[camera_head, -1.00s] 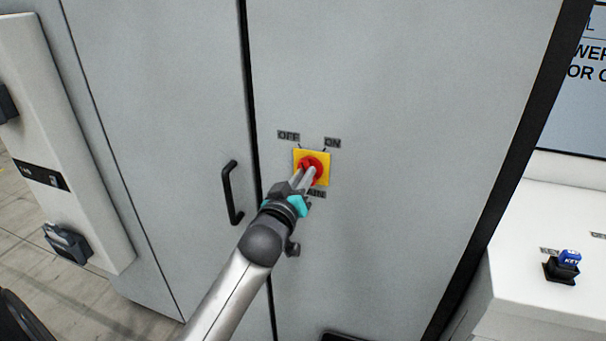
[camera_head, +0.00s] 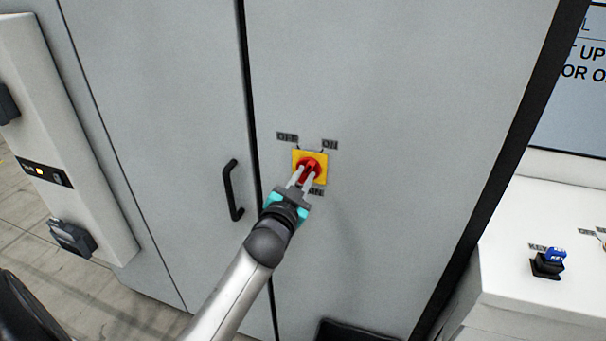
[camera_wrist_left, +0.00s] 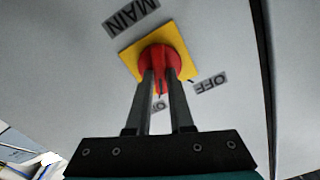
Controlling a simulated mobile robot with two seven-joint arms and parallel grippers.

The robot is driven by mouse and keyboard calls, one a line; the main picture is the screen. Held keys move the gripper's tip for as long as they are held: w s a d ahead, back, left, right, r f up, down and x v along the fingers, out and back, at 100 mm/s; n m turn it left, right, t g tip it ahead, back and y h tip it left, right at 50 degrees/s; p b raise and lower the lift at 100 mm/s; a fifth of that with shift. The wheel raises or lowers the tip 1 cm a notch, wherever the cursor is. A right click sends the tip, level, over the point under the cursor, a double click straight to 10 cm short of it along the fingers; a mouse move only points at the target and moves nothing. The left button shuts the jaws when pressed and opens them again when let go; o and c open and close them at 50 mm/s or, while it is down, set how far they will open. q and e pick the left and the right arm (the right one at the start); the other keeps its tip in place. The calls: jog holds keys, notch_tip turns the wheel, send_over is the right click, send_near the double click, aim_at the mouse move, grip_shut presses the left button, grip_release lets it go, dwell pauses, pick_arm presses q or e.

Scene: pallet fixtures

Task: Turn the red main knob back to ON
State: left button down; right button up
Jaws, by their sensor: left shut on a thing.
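The red main knob (camera_head: 309,167) sits on a yellow square plate (camera_head: 298,156) on the grey cabinet door. The OFF label (camera_head: 287,136) is at the plate's upper left and the ON label (camera_head: 330,144) at its upper right. My left gripper (camera_head: 306,180) is shut on the knob's handle. In the left wrist view, the two fingers (camera_wrist_left: 160,85) lie on either side of the red handle (camera_wrist_left: 159,68), which points toward the partly hidden ON label (camera_wrist_left: 160,105). There the OFF label (camera_wrist_left: 212,83) lies to the right, clear of the handle.
A black door handle (camera_head: 231,190) stands left of the knob, beside the door seam. A white console with a blue key switch (camera_head: 555,255) is at the lower right, below a screen (camera_head: 575,100). A white panel (camera_head: 75,150) with a lit amber lamp (camera_head: 39,171) is at the left.

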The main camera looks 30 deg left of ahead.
pick_arm(q)
jog(key=shift+m, duration=0.7)
jog(key=c, duration=0.8)
grip_release()
jog(key=b+v, duration=0.2)
jog(key=v, duration=1.3)
jog(key=shift+s, duration=0.1)
